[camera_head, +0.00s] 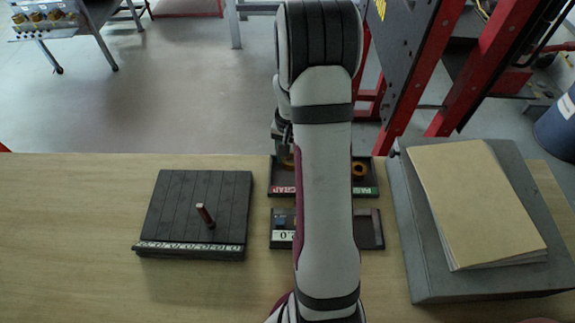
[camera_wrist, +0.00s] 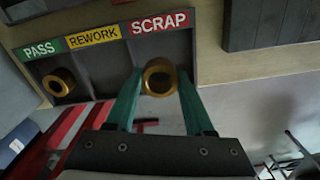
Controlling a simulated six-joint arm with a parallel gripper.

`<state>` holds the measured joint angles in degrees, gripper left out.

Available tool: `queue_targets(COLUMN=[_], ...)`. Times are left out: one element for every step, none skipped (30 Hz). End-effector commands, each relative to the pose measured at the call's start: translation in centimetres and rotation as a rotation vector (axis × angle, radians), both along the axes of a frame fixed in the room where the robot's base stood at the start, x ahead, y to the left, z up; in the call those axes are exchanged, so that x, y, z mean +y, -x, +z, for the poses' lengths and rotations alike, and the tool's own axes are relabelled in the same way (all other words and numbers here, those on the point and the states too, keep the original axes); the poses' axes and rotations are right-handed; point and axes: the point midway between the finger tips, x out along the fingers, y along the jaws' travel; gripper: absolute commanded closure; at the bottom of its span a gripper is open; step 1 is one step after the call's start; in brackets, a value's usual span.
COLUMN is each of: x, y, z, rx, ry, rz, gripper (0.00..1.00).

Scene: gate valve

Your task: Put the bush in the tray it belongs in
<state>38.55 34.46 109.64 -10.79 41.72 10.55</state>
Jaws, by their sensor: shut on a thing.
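A dark tray (camera_wrist: 97,66) has three compartments labelled PASS (camera_wrist: 40,50), REWORK (camera_wrist: 93,36) and SCRAP (camera_wrist: 160,22). Another brass bush (camera_wrist: 58,82) is in the PASS compartment, and shows in the head view (camera_head: 359,171). In the head view my arm covers the tray's middle and most of my gripper.
A second dark tray (camera_head: 371,241) with small blocks lies in front of the labelled tray. A grey slab (camera_head: 425,262) bearing a tan book (camera_head: 475,200) is right.

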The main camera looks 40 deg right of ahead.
Motion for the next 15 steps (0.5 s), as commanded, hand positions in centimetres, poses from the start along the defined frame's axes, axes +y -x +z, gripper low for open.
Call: queue_targets(x=[0.2, 0.3, 0.4, 0.4, 0.4, 0.4, 0.3, 0.3, 0.3, 0.3, 0.3, 0.3, 0.3, 0.3, 0.3], y=[-0.4, -0.6, -0.7, -0.7, -0.7, -0.7, -0.7, -0.7, -0.7, -0.7, -0.7, -0.7, -0.7, -0.7, -0.7], z=[-0.3, -0.7, -1.4, -2.1, -2.7, -3.5, -3.9, -4.2, -4.5, -4.5, -4.5, -4.5, -4.5, -4.5, -4.5], rx=[0.000, 0.001, 0.002, 0.002, 0.003, 0.003, 0.002, 0.001, 0.001, 0.000, -0.001, -0.001, -0.001, -0.001, -0.001], ry=[0.000, -0.001, -0.002, -0.002, -0.003, -0.003, -0.001, -0.001, -0.001, 0.000, 0.001, 0.000, 0.000, 0.000, 0.000], rz=[0.000, 0.000, 0.000, -0.001, -0.002, -0.002, -0.002, -0.001, -0.002, -0.002, -0.002, -0.002, -0.002, -0.002, -0.002], gripper=[1.00, 1.00, 1.00, 1.00, 1.00, 1.00, 1.00, 1.00, 1.00, 1.00, 1.00, 1.00, 1.00, 1.00, 1.00])
